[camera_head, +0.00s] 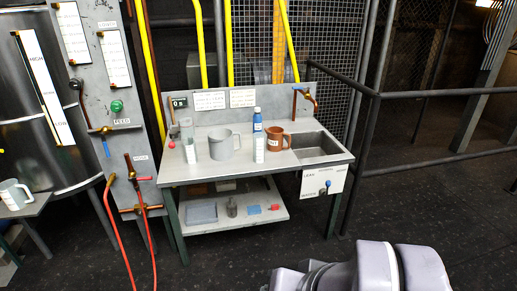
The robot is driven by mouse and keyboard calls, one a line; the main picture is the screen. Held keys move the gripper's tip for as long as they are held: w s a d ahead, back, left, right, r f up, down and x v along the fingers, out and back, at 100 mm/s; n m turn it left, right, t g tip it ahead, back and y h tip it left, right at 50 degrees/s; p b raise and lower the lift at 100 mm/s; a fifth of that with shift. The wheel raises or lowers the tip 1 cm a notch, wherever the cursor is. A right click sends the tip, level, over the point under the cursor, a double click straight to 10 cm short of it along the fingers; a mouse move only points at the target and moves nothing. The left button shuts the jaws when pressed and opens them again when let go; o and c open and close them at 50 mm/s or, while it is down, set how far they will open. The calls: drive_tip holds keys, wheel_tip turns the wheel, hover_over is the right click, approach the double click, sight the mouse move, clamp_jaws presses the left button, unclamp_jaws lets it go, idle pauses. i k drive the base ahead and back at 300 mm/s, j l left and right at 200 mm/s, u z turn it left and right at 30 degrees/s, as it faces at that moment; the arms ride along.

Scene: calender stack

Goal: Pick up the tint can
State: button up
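A red-brown can with a handle and a small white label (274,141) stands upright on the grey bench top (190,177), just left of the sink. It may be the tint can, but its label is too small to read. A larger grey jug with a handle (221,146) stands to its left. A blue bottle (257,123) and a white container (259,149) stand between them. My arm shows only as pale rounded links at the bottom right, well in front of the bench. My gripper's fingers are not visible.
A sink (318,146) with a copper tap (304,94) fills the bench's right end. A lower shelf (233,218) holds small items. A metal railing (374,130) runs right of the bench. Red hoses (113,238) hang at left. The dark floor before the bench looks clear.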

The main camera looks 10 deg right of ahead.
sight(275, 140)
drive_tip(key=i+l+u, duration=0.1)
drive_tip(key=i+l, duration=0.6)
drive_tip(key=i+l+u, duration=0.15)
drive_tip(key=i+l, duration=0.2)
drive_tip(key=i+l+u, duration=0.1)
drive_tip(key=i+l, duration=0.25)
drive_tip(key=i+l+u, duration=0.1)
drive_tip(key=i+l, duration=0.2)
drive_tip(key=l, duration=0.2)
drive_tip(key=i+l, duration=0.3)
drive_tip(key=l, duration=0.15)
drive_tip(key=i+l+u, duration=0.15)
drive_tip(key=i+l, duration=0.15)
drive_tip(key=l, duration=0.15)
